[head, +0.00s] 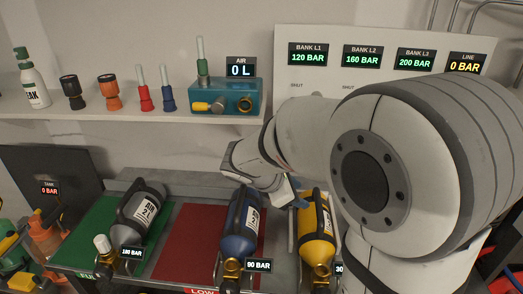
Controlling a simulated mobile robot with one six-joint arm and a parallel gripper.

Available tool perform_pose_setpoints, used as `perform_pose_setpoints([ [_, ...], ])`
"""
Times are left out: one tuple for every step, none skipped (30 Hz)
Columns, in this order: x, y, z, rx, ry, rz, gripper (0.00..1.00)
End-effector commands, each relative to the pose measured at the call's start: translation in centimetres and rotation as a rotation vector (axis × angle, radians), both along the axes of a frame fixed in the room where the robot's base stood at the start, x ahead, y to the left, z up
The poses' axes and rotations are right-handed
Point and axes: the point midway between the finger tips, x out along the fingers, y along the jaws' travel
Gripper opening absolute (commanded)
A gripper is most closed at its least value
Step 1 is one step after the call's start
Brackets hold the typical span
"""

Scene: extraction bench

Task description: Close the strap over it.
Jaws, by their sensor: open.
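Three cylinders lie on the bench: a grey one (143,208) with a 180 BAR tag, a blue one (240,218) with a 90 BAR tag, and a yellow one (314,228) at the right. The yellow one's tag is partly cut off by my arm. My gripper (284,190) is above and behind the gap between the blue and yellow cylinders. It is open, and its fingers are mostly hidden by my wrist. I cannot make out a strap clearly on any cylinder.
The grey cylinder is on a green area (93,228); a red area (190,238) is left of the blue one. My arm covers the right side.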

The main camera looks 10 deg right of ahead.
Motion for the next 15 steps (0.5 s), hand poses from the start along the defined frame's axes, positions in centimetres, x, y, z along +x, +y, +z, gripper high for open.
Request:
perform_pose_setpoints([
  [2.4,0.9,-0.4,-0.103,0.061,0.122,0.45],
  [3.7,1.4,-0.4,-0.167,0.093,0.194,0.45],
  [5.4,2.1,-0.4,-0.248,0.135,0.281,0.45],
  [6.5,2.6,-0.4,-0.303,0.162,0.338,0.45],
  [7.5,3.2,-0.4,-0.353,0.185,0.388,0.45],
  [8.6,3.9,-0.3,-0.411,0.211,0.445,0.45],
  [9.3,4.3,-0.3,-0.447,0.228,0.480,0.45],
  [9.9,4.7,-0.3,-0.481,0.243,0.509,0.45],
  [10.6,5.2,-0.3,-0.515,0.258,0.541,0.45],
  [11.0,5.5,-0.3,-0.538,0.266,0.561,0.45],
  [11.3,5.7,-0.3,-0.554,0.273,0.575,0.45],
  [11.6,5.9,-0.3,-0.571,0.281,0.590,0.45],
  [11.7,6.0,-0.3,-0.579,0.284,0.596,0.45],
  [11.9,5.9,-0.3,-0.585,0.287,0.601,0.45],
  [12.1,5.8,-0.4,-0.590,0.289,0.604,0.45],
])
